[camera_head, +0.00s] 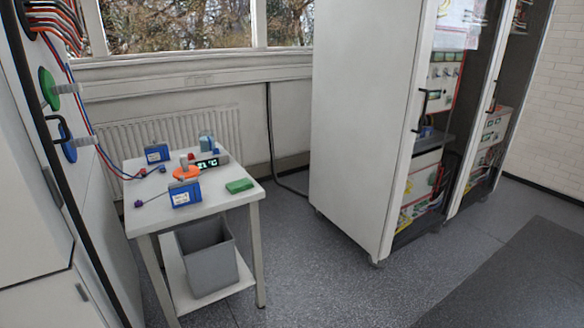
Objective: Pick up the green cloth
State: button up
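The green cloth (239,186) lies as a small flat folded block on the white table (222,202), near its right front corner. Nothing rests on it or covers it. It lies to the right of a blue box with a white label. My gripper is not in view.
On the table are two blue boxes (185,193) (157,153), an orange round item (186,173) and a lit display (208,163). A grey bin (208,262) stands on the lower shelf. Tall cabinets flank the table. The floor (300,270) in front is clear.

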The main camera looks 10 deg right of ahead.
aim_at(242, 185)
jog(key=i+l+z, duration=0.2)
jog(key=i, duration=0.65)
jog(key=i+z, duration=0.2)
jog(key=i, duration=0.65)
